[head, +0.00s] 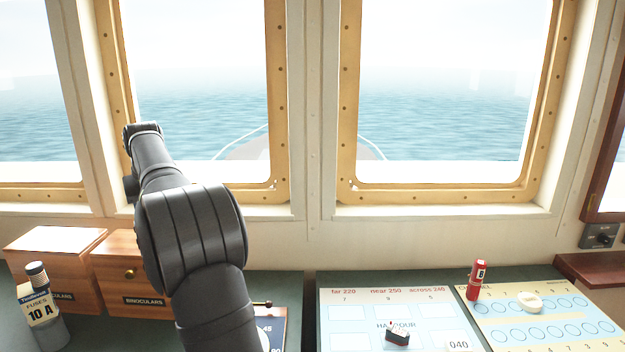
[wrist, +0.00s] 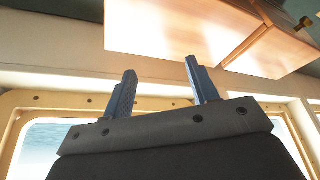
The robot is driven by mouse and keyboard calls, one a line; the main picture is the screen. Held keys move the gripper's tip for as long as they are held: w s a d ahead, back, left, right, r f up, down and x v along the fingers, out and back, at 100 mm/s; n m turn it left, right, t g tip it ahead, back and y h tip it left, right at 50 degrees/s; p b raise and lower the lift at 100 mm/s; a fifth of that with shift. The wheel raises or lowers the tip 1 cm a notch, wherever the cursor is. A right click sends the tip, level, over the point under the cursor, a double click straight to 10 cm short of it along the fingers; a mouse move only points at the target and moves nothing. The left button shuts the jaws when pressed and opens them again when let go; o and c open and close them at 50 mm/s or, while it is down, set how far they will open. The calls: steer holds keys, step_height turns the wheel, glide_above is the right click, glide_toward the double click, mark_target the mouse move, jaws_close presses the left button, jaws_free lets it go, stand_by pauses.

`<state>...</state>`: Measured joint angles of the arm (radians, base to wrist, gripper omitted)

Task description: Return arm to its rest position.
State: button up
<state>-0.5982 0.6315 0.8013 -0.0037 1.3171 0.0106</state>
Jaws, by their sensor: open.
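My gripper (wrist: 160,92) shows in the wrist view with its two blue fingers apart and nothing between them. Behind it are the window frame, the wall and the underside or face of a wooden box. In the head view my dark arm rises from the bottom, left of centre, and reaches up in front of the left part of the middle window. The gripper itself cannot be made out there.
Wooden boxes (head: 125,271) labelled binoculars and a fuse holder (head: 44,310) stand at left. At right are a harbour chart (head: 345,337) with a small ship model (head: 397,335), and a card (head: 505,335) with a red cylinder (head: 477,280) and a white disc (head: 530,301).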

steer(key=w+d+f+m, duration=0.2)
steer(key=d, duration=1.3)
steer(key=w+d+f+m+h, duration=0.1)
steer(key=w+d+f+m, duration=0.1)
steer(key=d, duration=1.4)
steer(key=w+d+f+m+h, duration=0.1)
steer(key=w+d+f+m, duration=0.2)
steer(key=d, duration=1.3)
steer(key=shift+w+t, duration=0.4)
steer(key=shift+w, duration=0.35)
steer(key=shift+f, duration=0.1)
